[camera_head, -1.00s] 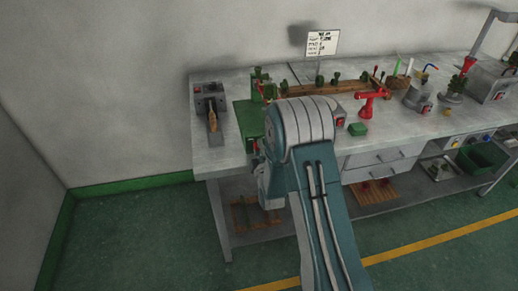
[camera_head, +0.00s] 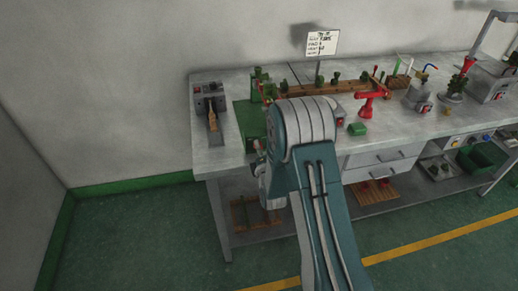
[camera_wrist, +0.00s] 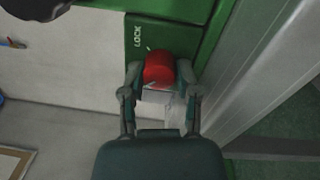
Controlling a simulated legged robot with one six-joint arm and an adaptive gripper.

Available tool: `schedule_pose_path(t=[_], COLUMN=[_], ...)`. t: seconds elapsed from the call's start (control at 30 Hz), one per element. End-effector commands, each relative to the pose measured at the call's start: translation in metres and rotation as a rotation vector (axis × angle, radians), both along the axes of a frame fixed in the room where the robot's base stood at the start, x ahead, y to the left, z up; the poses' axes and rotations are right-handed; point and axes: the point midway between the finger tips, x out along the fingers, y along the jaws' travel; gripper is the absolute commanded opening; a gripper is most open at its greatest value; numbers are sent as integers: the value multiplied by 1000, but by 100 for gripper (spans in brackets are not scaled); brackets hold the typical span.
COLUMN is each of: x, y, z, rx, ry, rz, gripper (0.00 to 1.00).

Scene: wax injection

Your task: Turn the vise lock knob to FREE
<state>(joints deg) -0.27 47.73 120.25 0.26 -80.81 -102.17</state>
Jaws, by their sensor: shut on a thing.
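The vise lock knob (camera_wrist: 159,68) is red and round, and sits on a green panel in the wrist view. The word LOCK (camera_wrist: 138,36) is printed on the panel (camera_wrist: 175,32) to the upper left of the knob; no FREE mark is visible. My gripper (camera_wrist: 160,80) has one finger on each side of the knob and is shut on it. In the head view the green vise base (camera_head: 252,122) stands at the left end of the bench, and my arm hides the knob and most of the gripper.
A grey box with a wooden-handled tool (camera_head: 212,118) stands left of the vise on the bench (camera_head: 225,158). A wooden rack with green pieces (camera_head: 312,88) and a red stand (camera_head: 367,100) are to the right. A white sign (camera_head: 322,42) stands behind.

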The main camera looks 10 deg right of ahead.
Motion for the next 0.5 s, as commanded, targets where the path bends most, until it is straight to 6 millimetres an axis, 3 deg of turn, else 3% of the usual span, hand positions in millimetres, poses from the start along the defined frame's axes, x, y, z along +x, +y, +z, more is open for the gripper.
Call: schedule_pose_path(t=[0.27, 0.3, 0.37, 0.5], x=[-1, -1, -1, -1], y=[3, 3, 3, 2], z=[-5, -5, -5, -4], rx=[-2, -1, -1, 0], ry=[14, 15, 15, 11], rz=[9, 9, 9, 6], gripper=[0, 50, 76, 76])
